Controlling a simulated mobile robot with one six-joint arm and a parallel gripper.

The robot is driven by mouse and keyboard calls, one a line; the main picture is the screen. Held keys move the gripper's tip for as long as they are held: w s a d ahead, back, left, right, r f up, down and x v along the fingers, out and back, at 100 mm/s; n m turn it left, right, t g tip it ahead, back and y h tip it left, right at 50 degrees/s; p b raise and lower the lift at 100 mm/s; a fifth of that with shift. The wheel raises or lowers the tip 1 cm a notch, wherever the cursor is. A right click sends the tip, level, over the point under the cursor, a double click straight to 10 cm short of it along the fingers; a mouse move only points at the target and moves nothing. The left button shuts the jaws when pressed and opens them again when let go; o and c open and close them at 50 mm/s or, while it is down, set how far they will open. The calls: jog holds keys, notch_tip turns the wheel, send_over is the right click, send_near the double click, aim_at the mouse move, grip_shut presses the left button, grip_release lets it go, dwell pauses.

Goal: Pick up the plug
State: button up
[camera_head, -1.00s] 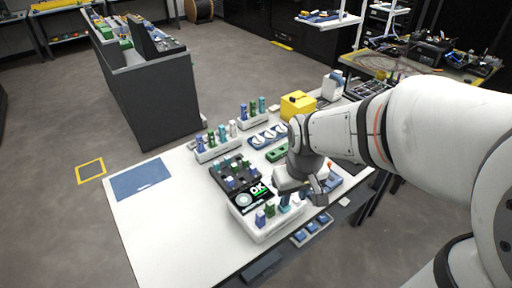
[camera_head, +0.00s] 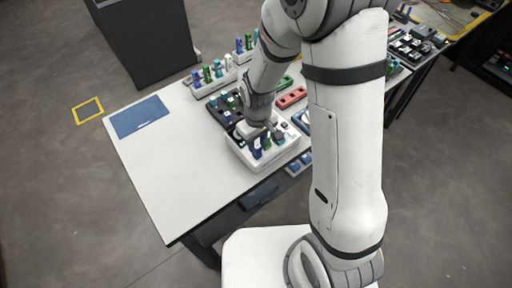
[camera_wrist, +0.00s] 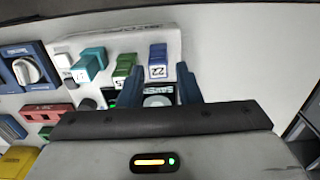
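Several plugs stand in the front part of a white device (camera_head: 243,158) on the table. In the wrist view I see a blue plug (camera_wrist: 158,62) with a number label, a green plug (camera_wrist: 123,68), a teal plug (camera_wrist: 89,65) and a white plug (camera_wrist: 64,61). My gripper (camera_wrist: 160,90) is open, its two dark blue fingers apart, with no plug seen between them. The blue plug lies just beyond the fingertips. In the head view my gripper (camera_head: 266,132) is low over the device, close to the plugs, and partly hides it.
A rack of plugs (camera_head: 212,87) stands behind the device.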

aim_at(257, 146)
jog(key=shift+w+f, duration=0.15)
jog(key=shift+f, duration=1.55)
jog(key=c, duration=0.6)
